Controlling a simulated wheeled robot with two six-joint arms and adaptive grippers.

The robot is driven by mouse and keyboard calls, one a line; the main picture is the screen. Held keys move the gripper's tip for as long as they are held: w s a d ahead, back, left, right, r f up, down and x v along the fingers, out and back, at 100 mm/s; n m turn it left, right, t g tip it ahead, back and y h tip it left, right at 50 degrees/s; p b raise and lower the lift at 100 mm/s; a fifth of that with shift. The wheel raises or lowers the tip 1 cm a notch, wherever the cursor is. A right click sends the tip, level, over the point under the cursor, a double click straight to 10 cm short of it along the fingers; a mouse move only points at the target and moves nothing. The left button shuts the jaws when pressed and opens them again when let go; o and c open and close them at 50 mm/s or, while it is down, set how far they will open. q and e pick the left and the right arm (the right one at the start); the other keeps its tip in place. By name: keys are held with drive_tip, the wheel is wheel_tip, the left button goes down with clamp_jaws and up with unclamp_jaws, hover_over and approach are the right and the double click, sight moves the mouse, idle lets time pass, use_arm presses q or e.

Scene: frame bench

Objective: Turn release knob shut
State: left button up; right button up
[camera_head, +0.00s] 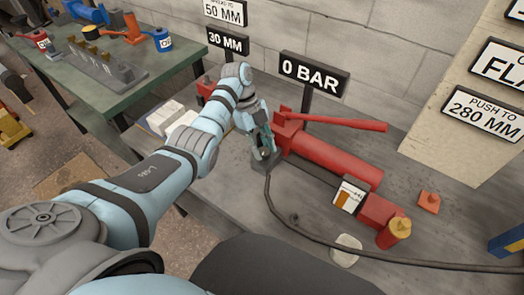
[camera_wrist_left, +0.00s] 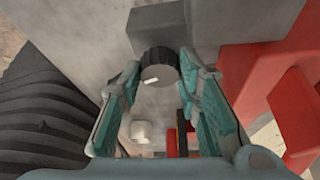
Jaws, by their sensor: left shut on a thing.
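The release knob (camera_wrist_left: 160,66) is a dark ridged knob with a grey face and a short white mark, which lies near level in the left wrist view. It sits at the grey block at the end of the red hand pump (camera_head: 333,163). My left gripper (camera_head: 264,148) is at this end of the pump. In the left wrist view its teal fingers stand on both sides of the knob and are shut on it. In the head view the fingers largely hide the knob. My right gripper is not in view.
A sign (camera_head: 314,73) reading 0 BAR stands behind the pump. The red pump handle (camera_head: 340,122) reaches right above the cylinder. A black hose (camera_head: 330,241) curves across the bench front. An open book (camera_head: 166,117) lies left of the gripper. A green table (camera_head: 125,75) stands at the back left.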

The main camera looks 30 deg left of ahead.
use_arm(q)
drive_tip(key=shift+w+d+m+g+y+b, duration=0.1)
drive_tip(key=shift+m+g+y+b, duration=0.35)
drive_tip(key=shift+m+b, duration=1.15)
drive_tip(key=o, duration=1.1)
drive_tip(key=shift+o, duration=0.2)
drive_tip(key=v, duration=0.7)
drive_tip(key=shift+r, duration=0.25)
drive_tip(key=shift+w, duration=0.1)
